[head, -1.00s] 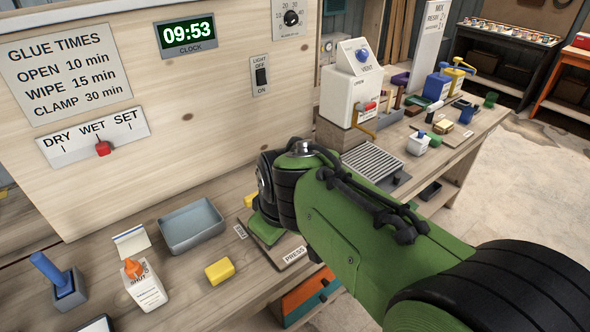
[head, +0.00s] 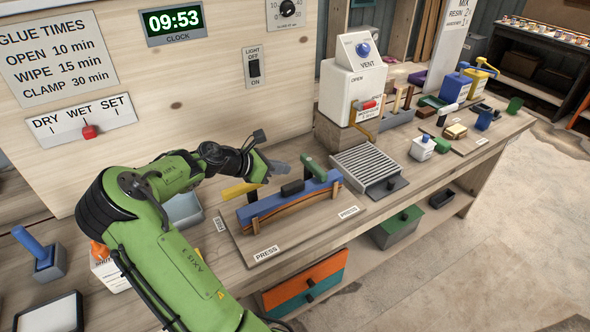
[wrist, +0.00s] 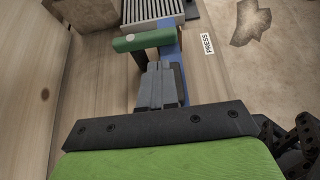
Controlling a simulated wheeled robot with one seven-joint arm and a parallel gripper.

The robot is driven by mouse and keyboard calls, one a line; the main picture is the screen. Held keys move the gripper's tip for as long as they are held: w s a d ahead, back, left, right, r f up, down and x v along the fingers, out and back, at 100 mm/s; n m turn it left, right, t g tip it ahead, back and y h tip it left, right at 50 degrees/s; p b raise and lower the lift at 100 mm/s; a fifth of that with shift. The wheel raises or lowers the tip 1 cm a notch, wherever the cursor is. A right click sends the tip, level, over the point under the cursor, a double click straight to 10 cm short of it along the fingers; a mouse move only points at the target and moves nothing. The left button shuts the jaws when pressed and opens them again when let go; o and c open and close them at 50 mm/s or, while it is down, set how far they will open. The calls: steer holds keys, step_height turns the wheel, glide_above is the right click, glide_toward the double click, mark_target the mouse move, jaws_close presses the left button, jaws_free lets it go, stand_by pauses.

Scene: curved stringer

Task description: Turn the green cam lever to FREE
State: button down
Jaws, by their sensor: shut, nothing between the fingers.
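The green cam lever (head: 313,168) stands at the right end of a blue press bar (head: 290,196), over a curved laminated strip. In the wrist view the lever (wrist: 142,40) lies across the picture, just beyond my fingertips. My gripper (head: 285,168) is shut and empty, just left of the lever in the head view. Its grey fingers (wrist: 160,78) lie together in the wrist view. I cannot tell whether they touch the lever. A yellow lever (head: 240,190) is at the bar's left end.
A slatted grille (head: 366,166) and the white vent box (head: 350,92) stand to the right. The wooden wall panel (head: 200,110) rises behind. A grey tray (head: 183,211) is partly behind my arm.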

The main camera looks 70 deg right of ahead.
mark_target(315, 171)
steer(key=b+x, duration=0.2)
steer(key=x, duration=0.8)
steer(key=shift+s, duration=0.1)
